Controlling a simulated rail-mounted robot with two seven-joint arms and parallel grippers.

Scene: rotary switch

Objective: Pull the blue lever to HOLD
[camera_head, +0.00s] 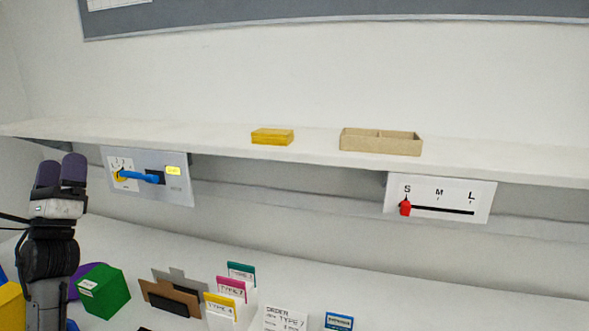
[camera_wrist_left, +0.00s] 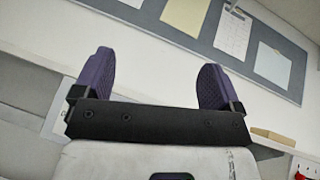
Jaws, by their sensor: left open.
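The blue lever (camera_head: 138,176) is on a grey panel (camera_head: 178,192) under the shelf at the left of the head view. It lies nearly level, with its end toward small dial marks on a white and yellow plate; the marks are too small to read. A small yellow label (camera_head: 173,170) is at its right. My left gripper (camera_head: 61,171) points upward, left of the panel and apart from the lever. In the left wrist view its two purple fingers (camera_wrist_left: 155,85) are spread with nothing between them. My right gripper is not in view.
A white shelf (camera_head: 200,139) runs above the panel and holds a yellow box (camera_head: 272,136) and a tan tray (camera_head: 381,142). A slider panel (camera_head: 467,199) with a red knob (camera_head: 405,208) is at the right. A green block (camera_head: 104,291) and card holders stand below.

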